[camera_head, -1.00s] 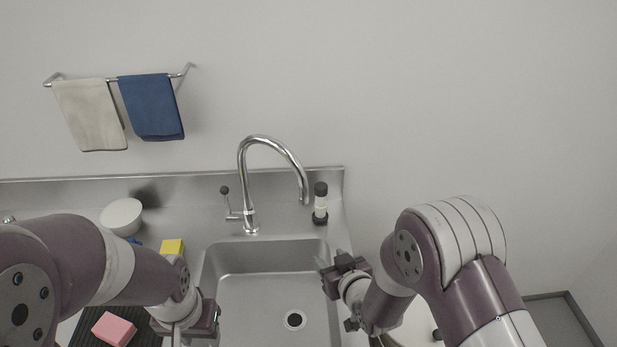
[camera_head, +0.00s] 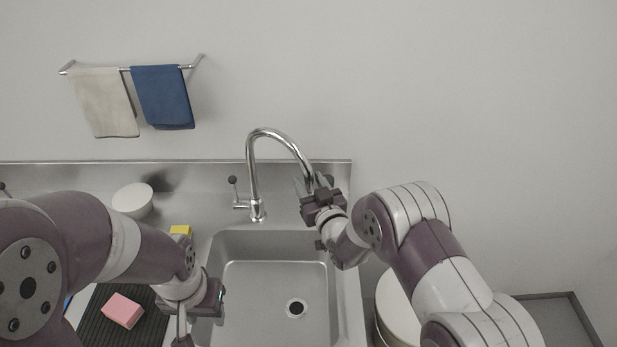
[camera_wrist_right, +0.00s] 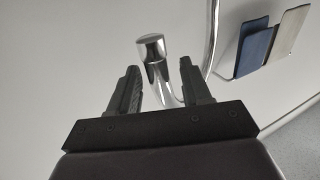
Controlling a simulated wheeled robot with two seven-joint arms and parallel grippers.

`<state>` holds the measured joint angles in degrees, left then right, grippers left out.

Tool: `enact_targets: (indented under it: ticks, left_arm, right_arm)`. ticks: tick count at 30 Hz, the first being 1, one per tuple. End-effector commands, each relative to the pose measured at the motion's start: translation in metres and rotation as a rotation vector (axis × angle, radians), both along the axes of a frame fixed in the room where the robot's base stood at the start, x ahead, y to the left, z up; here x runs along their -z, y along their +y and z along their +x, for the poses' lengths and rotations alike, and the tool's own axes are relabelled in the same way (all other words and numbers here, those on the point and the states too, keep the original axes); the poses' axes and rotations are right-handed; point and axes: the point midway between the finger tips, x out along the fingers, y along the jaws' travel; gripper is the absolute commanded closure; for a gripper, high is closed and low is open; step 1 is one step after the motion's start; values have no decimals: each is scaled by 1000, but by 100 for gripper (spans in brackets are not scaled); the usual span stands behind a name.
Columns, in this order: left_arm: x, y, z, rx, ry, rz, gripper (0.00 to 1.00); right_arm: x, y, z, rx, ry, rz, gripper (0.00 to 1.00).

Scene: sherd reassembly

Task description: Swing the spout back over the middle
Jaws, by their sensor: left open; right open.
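The chrome gooseneck spout (camera_head: 275,134) rises behind the sink and curves over to the right in the head view. Its tip end is beside or between my right gripper's fingers. My right gripper (camera_head: 309,186) is open. The tap lever (camera_head: 233,190) stands left of the spout base. My left gripper (camera_head: 204,318) is open over the sink's left edge, apart from the spout.
The steel sink (camera_head: 262,274) is empty, with a drain (camera_head: 296,308). A pink sponge (camera_head: 123,310) lies on a black ribbed mat (camera_head: 98,332). A yellow block (camera_head: 181,230) and white bowl (camera_head: 132,200) are at left. Beige (camera_head: 106,103) and blue towels (camera_head: 163,98) hang on the wall.

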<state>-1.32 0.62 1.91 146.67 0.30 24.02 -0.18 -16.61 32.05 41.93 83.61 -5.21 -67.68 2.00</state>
Motion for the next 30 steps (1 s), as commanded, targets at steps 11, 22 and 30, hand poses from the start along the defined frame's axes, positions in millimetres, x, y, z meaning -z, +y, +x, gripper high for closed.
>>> enact_targets:
  ticks: [11, 22, 30]
  left_arm:
    - [-3, 0, 0, 0, 0, 0, 57]
    - [-2, 0, 0, 0, 0, 0, 57]
    - [10, 0, 0, 0, 0, 0, 57]
  right_arm:
    - [1, 4, 11, 0, 0, 0, 52]
    - [1, 5, 10, 1, 0, 0, 100]
    - [3, 26, 2, 43, 0, 0, 100]
